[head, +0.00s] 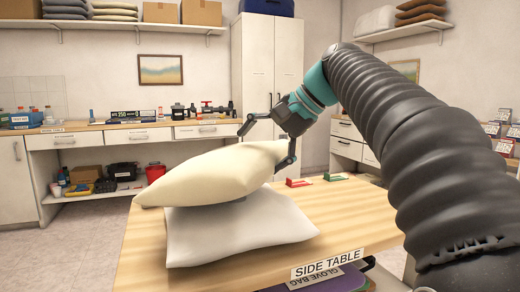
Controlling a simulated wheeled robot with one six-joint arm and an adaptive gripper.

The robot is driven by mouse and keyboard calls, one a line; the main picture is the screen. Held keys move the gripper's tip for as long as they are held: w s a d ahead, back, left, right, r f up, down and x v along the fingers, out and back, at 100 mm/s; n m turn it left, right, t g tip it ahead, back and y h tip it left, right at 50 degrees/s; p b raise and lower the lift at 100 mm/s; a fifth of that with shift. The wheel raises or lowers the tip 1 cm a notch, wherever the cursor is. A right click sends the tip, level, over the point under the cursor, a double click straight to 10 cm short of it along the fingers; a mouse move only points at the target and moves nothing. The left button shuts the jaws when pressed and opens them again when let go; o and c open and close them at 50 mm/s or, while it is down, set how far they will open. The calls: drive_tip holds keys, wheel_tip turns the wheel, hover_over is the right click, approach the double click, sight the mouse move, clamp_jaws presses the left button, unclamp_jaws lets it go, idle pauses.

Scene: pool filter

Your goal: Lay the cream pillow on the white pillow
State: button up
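The cream pillow (205,173) lies over the white pillow (235,228) on the side table (345,208). It covers the back part of the white pillow and sticks out past it to the left. A dark strip shows between the two, so I cannot tell how fully they touch. My gripper (265,146) is at the back right of the cream pillow with its fingers spread wide. One finger is above its back edge. The other is close beside its right corner; contact there is unclear.
Small red (298,183) and green (335,177) items lie on the table behind the pillows. A label reading SIDE TABLE (327,265) is at the front edge. A workbench (130,126) with tools stands along the back wall. The table's right part is clear.

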idle(0.3)
drive_tip(key=v, duration=1.2)
drive_tip(key=shift+s, duration=0.1)
